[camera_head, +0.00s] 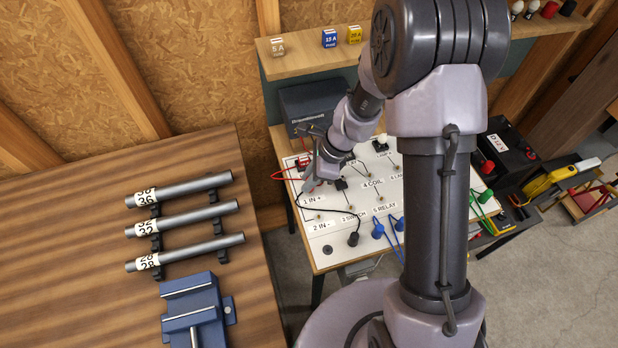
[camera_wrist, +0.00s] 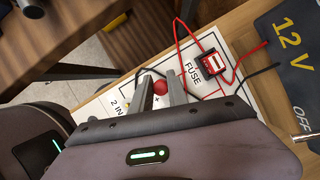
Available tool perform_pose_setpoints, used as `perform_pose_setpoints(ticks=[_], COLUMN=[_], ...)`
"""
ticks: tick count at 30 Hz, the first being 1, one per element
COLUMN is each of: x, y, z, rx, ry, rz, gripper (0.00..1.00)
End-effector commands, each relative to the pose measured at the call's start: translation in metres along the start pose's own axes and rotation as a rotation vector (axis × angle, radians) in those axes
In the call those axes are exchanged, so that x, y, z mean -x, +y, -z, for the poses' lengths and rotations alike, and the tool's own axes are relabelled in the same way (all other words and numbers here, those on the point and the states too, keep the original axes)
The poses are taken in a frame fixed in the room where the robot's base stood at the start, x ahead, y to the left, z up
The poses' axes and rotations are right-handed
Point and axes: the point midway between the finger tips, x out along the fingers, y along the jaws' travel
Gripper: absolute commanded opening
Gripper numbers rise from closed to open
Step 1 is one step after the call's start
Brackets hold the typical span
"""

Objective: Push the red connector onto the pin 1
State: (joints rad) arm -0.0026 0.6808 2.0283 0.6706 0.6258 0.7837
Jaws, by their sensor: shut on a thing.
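In the wrist view the red connector (camera_wrist: 160,87) sits between the two fingers of my gripper (camera_wrist: 160,83), which is shut on it. The "2 IN" label (camera_wrist: 120,104) and a "+" mark lie close by on the white board. In the head view my gripper (camera_head: 309,184) is low over the board's left side, just above the "1 IN +" label (camera_head: 312,198). Pin 1 itself is hidden by the gripper and connector. I cannot tell whether the connector touches it or is on it.
The white board (camera_head: 330,229) carries labelled pins and black and blue leads (camera_head: 378,229). A fuse holder (camera_wrist: 211,66) with red wires is beside the gripper. A dark 12 V box (camera_head: 309,105) stands behind. A wooden bench (camera_head: 60,290) with rods and a blue vise (camera_head: 193,308) is left.

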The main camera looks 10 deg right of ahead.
Motion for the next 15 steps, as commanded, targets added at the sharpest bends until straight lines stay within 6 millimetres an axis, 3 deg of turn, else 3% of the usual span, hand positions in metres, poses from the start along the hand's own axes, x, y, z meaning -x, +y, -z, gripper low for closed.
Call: perform_pose_setpoints(ticks=[15], x=[-0.0074], y=[0.0000], z=[0.0030], rx=[0.000], ry=[0.000], rz=[0.000], gripper=[0.00])
